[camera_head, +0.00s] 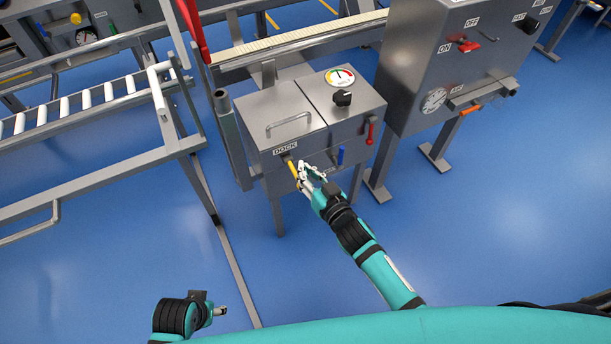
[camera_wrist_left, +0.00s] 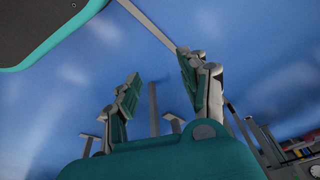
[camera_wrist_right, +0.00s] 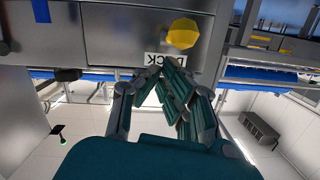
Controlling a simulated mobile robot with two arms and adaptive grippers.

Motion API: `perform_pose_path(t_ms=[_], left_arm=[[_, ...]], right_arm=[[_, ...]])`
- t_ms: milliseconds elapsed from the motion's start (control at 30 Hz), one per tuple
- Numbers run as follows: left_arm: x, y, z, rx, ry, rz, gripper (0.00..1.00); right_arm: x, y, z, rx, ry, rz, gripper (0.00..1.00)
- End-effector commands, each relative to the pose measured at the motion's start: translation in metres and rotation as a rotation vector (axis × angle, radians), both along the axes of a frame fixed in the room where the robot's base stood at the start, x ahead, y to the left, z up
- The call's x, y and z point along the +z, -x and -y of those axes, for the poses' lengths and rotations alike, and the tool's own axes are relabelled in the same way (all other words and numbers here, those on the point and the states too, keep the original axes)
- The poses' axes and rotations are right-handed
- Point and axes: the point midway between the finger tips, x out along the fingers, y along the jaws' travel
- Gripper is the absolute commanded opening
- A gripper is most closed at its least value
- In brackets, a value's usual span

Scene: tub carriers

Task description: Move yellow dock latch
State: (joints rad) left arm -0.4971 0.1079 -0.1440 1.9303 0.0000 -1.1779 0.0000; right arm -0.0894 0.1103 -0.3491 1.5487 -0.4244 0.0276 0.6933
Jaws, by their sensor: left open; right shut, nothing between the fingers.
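The yellow dock latch (camera_head: 292,168) is a short handle on the front of a grey metal box (camera_head: 297,122), just below the DOCK label (camera_head: 285,148). In the right wrist view, the latch's rounded yellow end (camera_wrist_right: 183,32) is just beyond my fingertips. My right gripper (camera_head: 306,172) is beside the latch, shut and empty; I cannot tell whether it touches the latch. In the left wrist view, my left gripper (camera_wrist_left: 160,80) is open and empty over the blue floor, far from the box.
A blue handle (camera_head: 340,156) and a red handle (camera_head: 371,130) are on the same box, right of the latch. A black knob and dial (camera_head: 340,77) are on its top. A roller conveyor (camera_head: 75,106) is at left. A grey control cabinet (camera_head: 440,60) stands at right. The floor in front is clear.

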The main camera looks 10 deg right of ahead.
Motion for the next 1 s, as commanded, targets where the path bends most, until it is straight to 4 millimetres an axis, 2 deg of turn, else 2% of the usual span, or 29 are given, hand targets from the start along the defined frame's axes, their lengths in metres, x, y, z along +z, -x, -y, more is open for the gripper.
perform_pose_path(t_ms=[200,700,1000], left_arm=[[0.013,-0.001,0.000,0.001,-0.001,0.006,0.44],[0.016,-0.001,0.000,0.001,0.001,0.007,0.44],[0.056,-0.002,-0.001,0.006,0.001,0.031,0.44]], right_arm=[[-0.009,0.000,-0.002,0.001,0.001,0.000,0.00],[-0.011,0.000,-0.002,0.001,-0.001,0.005,0.00],[-0.014,0.001,-0.002,0.000,-0.013,0.037,0.00]])
